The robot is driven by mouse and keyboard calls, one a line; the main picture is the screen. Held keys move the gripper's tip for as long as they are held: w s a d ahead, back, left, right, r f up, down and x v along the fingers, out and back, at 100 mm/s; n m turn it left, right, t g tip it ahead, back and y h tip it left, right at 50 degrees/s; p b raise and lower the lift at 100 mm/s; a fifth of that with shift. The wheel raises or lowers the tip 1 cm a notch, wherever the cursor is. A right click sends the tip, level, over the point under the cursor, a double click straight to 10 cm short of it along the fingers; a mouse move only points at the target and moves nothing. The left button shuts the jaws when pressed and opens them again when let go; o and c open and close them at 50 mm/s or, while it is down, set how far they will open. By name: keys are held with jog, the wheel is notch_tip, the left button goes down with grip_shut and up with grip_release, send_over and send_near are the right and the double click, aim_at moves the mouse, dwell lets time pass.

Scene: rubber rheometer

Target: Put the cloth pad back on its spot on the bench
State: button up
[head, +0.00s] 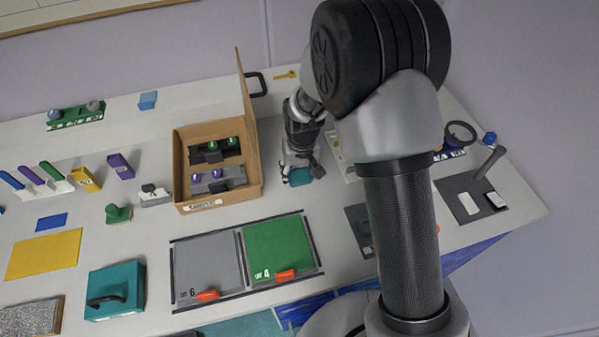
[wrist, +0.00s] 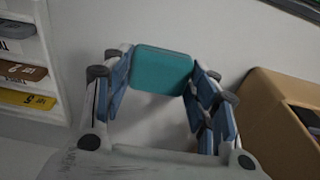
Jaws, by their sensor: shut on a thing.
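The cloth pad (wrist: 162,70) is a teal rounded rectangle between the fingers of my gripper (wrist: 160,88) in the wrist view. The blue finger pads close on its left and right sides. In the head view the teal pad (head: 300,177) shows at the tip of my gripper (head: 297,168), just right of the cardboard box (head: 220,195). The pad is over the white bench (head: 340,225); I cannot tell whether it touches the surface. No marked spot for the pad stands out to me.
The cardboard box, with its flap raised, stands close to my gripper; its wall (wrist: 265,120) is at the right in the wrist view. A white rack (wrist: 52,65) is at the left. Grey and green trays (head: 205,265) lie in front. A teal handled block (head: 115,285) stands front left.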

aim_at(301, 179)
jog(key=o, duration=0.6)
jog(key=shift+f, duration=0.15)
jog(key=o, duration=0.4)
notch_tip(301, 179, up, 13)
jog(key=s+p, duration=0.2)
jog(key=p, duration=0.2)
jog(key=s+d+r+m+t, duration=0.1)
jog(key=s+d+r, duration=0.25)
jog(key=r, duration=0.35)
jog(key=s+d+r+t, duration=0.1)
jog(key=s+d+r, duration=0.2)
jog(key=s+r, duration=0.25)
jog(key=shift+m+t, duration=0.6)
jog(key=s+d+r, duration=0.1)
jog(key=s, duration=0.4)
jog(key=s+d+r, duration=0.1)
jog(key=s+r, duration=0.1)
jog(key=s, duration=0.3)
jog(key=s+d+r, duration=0.2)
jog(key=s, duration=0.3)
jog(key=shift+s, duration=0.4)
